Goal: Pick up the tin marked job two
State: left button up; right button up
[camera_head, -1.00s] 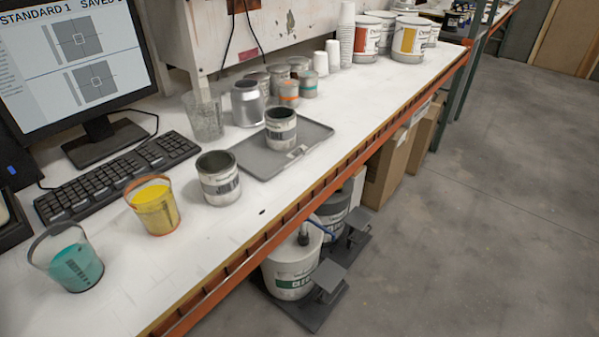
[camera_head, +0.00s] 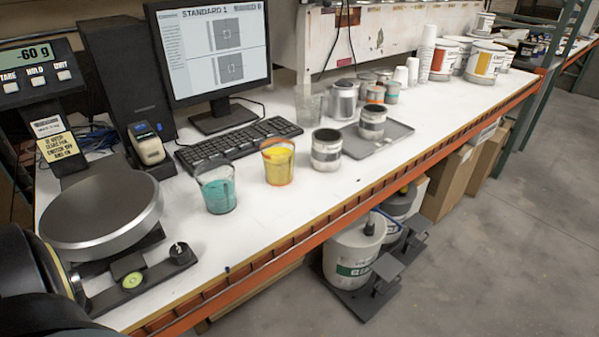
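A similar open tin (camera_head: 372,123) stands upright on a grey tray (camera_head: 395,136). Several smaller tins, some with orange bands (camera_head: 376,94), stand behind the tray beside a larger silver can (camera_head: 343,100). The label writing is too small to read, so I cannot tell which tin is marked job two. Neither of my grippers is in view.
A teal cup (camera_head: 216,189) and a yellow cup (camera_head: 278,163) stand near the front edge. A scale (camera_head: 100,213) reading -60 g fills the bench's left end. A keyboard (camera_head: 238,143) and monitor (camera_head: 212,50) stand behind. Bare bench (camera_head: 300,205) runs along the front.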

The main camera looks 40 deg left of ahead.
aim_at(327, 144)
jog(key=k, duration=0.25)
jog(key=u, duration=0.95)
